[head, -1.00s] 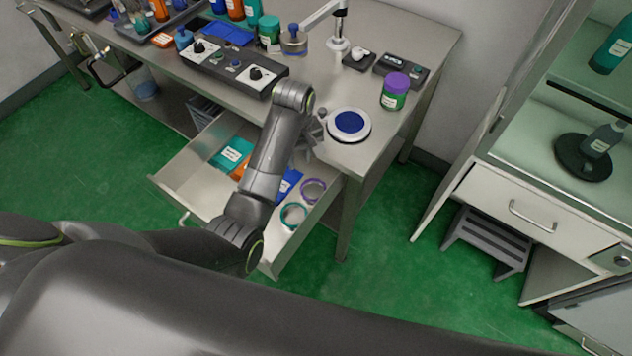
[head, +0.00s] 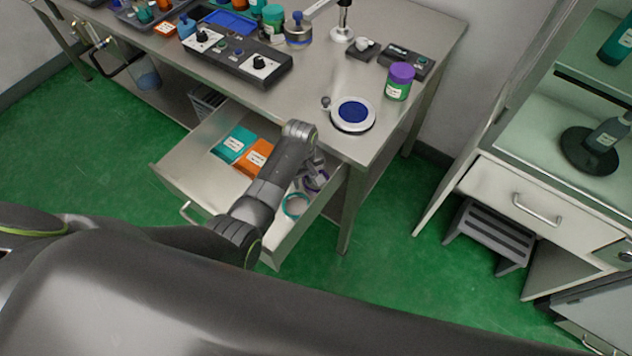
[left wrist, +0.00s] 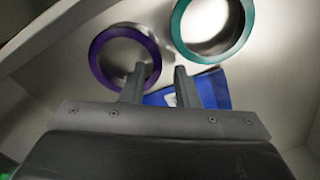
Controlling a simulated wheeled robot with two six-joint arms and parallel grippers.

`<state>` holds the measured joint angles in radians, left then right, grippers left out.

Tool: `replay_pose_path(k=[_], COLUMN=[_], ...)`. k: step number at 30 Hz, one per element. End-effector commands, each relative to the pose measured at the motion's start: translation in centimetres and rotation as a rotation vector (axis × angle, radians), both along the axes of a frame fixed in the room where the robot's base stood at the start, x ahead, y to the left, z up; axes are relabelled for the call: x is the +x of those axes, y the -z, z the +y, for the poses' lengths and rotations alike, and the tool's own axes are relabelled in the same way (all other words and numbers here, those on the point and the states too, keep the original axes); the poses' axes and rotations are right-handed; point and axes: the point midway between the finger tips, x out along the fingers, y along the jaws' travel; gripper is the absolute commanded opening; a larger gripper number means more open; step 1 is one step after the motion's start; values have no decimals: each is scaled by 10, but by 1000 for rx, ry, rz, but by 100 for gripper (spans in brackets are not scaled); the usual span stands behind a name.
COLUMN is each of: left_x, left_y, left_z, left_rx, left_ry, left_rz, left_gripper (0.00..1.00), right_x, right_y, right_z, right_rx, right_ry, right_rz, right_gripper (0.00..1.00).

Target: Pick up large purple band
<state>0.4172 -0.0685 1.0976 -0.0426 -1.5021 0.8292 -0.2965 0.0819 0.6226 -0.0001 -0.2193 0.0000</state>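The purple band (head: 324,183) lies in the open drawer, partly hidden by my left gripper (head: 312,176) in the head view. In the left wrist view the purple band (left wrist: 95,63) is a ring at upper left. The right gripper is not in view.
A teal band (left wrist: 177,32) lies beside the purple one, also in the head view (head: 285,206). A blue packet (left wrist: 215,90) lies beneath the fingers in the wrist view. Drawer walls (head: 308,222) stand close around. Teal (head: 235,144) and orange (head: 259,156) packets lie farther left.

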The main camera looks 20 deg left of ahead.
Motion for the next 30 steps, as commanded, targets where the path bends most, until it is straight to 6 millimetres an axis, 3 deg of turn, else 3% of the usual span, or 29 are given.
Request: replay_pose_path(k=[3,11,18,30], left_x=[0,0,0,0], left_y=[10,12,12,12], left_z=[0,0,0,0], left_rx=[1,0,0,-1], left_ry=[0,0,0,0], left_rz=[1,-1,-1,-1], left_gripper=[28,28,0,0], right_x=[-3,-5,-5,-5], right_y=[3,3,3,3], right_z=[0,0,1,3], right_rx=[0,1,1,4], right_ry=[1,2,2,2], right_rz=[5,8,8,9], right_gripper=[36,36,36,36])
